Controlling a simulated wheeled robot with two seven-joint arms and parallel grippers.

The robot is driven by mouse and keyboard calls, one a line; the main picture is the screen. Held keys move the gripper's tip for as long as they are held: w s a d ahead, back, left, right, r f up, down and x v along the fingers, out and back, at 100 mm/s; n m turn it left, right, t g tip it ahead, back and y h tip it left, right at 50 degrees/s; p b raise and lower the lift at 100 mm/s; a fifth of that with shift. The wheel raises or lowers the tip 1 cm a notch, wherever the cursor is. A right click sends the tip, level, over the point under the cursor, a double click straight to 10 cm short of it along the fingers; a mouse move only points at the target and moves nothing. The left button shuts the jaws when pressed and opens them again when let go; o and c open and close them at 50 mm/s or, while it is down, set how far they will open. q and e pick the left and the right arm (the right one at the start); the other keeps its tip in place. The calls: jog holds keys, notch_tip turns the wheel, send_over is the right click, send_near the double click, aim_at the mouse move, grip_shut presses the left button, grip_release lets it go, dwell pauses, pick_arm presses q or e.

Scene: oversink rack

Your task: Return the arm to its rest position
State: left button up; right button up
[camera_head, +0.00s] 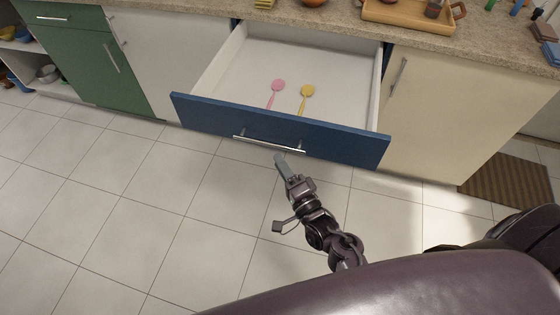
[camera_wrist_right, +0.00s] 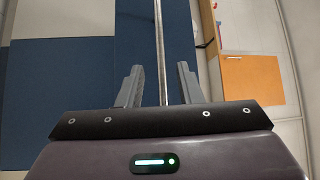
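My right gripper (camera_head: 279,158) is just in front of the open blue drawer (camera_head: 345,142), close to its silver handle (camera_head: 250,139). In the right wrist view the two fingers (camera_wrist_right: 161,84) stand apart, and the handle (camera_wrist_right: 160,40) runs lengthwise in line with the gap between them. I cannot tell whether the fingers touch the handle. A pink spoon (camera_head: 277,86) and a yellow spoon (camera_head: 307,91) lie in the drawer. My left gripper is not in view.
A worktop (camera_head: 345,20) with a wooden tray (camera_head: 400,13) runs above the drawer. A green cabinet (camera_head: 80,60) stands at the left and a cream cabinet (camera_head: 440,110) at the right. The tiled floor (camera_head: 120,210) is clear to the left. A brown mat (camera_head: 505,183) lies at the right.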

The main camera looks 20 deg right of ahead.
jog(key=s+a+f+n+g, duration=0.1)
jog(key=s+f+n+g, duration=0.35)
jog(key=f, duration=0.85)
jog(key=s+a+f+n+g, duration=0.1)
jog(key=s+f+n+g, duration=0.4)
jog(key=f, duration=0.7)
jog(key=s+d+f+n+g+h, duration=0.1)
jog(key=s+d+f+n+g, duration=0.1)
jog(key=s+f, duration=0.3)
jog(key=s+d+f+n+g+h+p, duration=0.1)
jog(key=s+d+f, duration=0.4)
jog(key=s, duration=0.8)
jog(key=s+d+f+n+g+h, duration=0.2)
jog(key=s+d+f+n+g, duration=0.1)
jog(key=s, duration=0.6)
notch_tip(320, 180, down, 3)
jog(key=n+g, duration=0.1)
jog(key=g, duration=0.1)
jog(key=shift+d+f+g+p, duration=0.2)
jog(key=shift+g+p, duration=0.15)
